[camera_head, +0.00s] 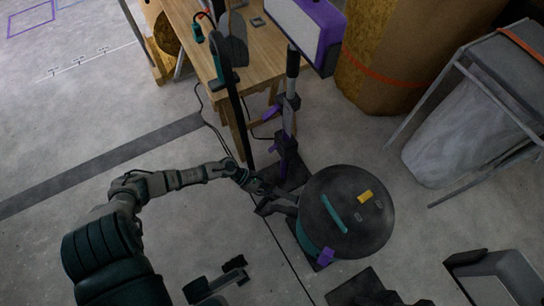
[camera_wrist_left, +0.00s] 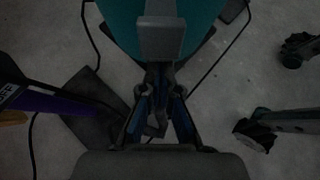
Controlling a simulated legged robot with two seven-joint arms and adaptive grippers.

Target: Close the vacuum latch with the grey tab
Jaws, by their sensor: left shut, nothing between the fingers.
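The vacuum (camera_head: 345,235) stands on the floor right of centre in the head view, with a round dark lid, a teal handle and a teal body. In the left wrist view its teal side (camera_wrist_left: 120,22) fills the top. The grey tab (camera_wrist_left: 160,38) hangs on that side, facing my left gripper. My left gripper (camera_head: 284,203) reaches in from the left at the vacuum's left side. Its fingers (camera_wrist_left: 159,75) are shut and empty just below the tab; I cannot tell whether they touch it.
A purple latch (camera_head: 325,257) is on the vacuum's front side. A purple and black stand (camera_head: 287,140) rises behind it, near a wooden workbench (camera_head: 262,42). A bin frame with a clear bag (camera_head: 465,145) stands right. Cables cross the floor. Floor at left is mostly clear.

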